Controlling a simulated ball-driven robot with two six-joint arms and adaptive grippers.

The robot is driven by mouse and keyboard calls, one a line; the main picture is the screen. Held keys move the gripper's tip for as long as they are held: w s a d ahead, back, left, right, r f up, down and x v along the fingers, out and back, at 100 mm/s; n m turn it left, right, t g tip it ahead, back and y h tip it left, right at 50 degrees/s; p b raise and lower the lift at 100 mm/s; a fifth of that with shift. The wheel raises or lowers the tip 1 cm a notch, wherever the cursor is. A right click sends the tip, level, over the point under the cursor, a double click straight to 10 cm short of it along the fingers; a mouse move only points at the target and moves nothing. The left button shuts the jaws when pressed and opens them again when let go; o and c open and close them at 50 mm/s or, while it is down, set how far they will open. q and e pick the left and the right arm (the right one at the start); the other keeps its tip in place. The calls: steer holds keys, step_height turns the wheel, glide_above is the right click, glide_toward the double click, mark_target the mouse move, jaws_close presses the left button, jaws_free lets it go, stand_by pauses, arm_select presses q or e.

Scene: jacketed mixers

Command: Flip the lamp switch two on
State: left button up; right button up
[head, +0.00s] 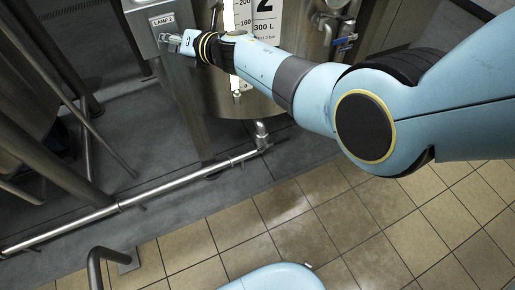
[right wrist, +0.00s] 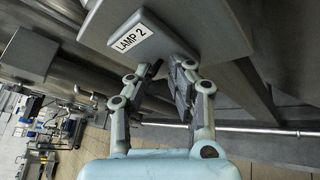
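The lamp 2 switch box (head: 142,22) is a grey metal box at the top left of the head view, with a white "LAMP 2" label (head: 161,20). In the right wrist view the box (right wrist: 200,25) fills the top, with its label (right wrist: 128,38) near the fingers. My right gripper (head: 172,42) is at the box, just below the label. In the right wrist view the gripper (right wrist: 167,70) has its fingers partly apart, tips close to the box's face. The switch lever itself is not clearly visible; the fingers may hide it. My left gripper is out of view.
A steel mixer tank (head: 285,20) marked "2" and "300 L" stands right behind my right arm. A valve with a blue handle (head: 345,41) is on its right. A low steel pipe (head: 160,190) crosses the grey floor. The tiled floor (head: 220,235) in front is mostly clear.

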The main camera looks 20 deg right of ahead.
steer(key=s+d+n+t+y+b, duration=0.1)
steer(key=s+d+b, duration=0.2)
steer(key=s, duration=0.2)
steer(key=s+d+t+b, duration=0.2)
steer(key=s+b, duration=0.2)
steer(key=s, duration=0.1)
steer(key=s+d+f+m+g+h, duration=0.1)
steer(key=s+d+f+m, duration=0.1)
steer(key=f, duration=0.6)
steer(key=s+d+f+m+g+h+b, duration=0.1)
steer(key=s+d+f+m+h, duration=0.1)
steer(key=f+m, duration=0.5)
steer(key=s+d+f+m+g+h+b, duration=0.1)
steer(key=s+d+f+m, duration=0.3)
steer(key=f, duration=0.5)
steer(key=shift+s+m+h, duration=0.3)
steer(key=shift+s+h, duration=0.4)
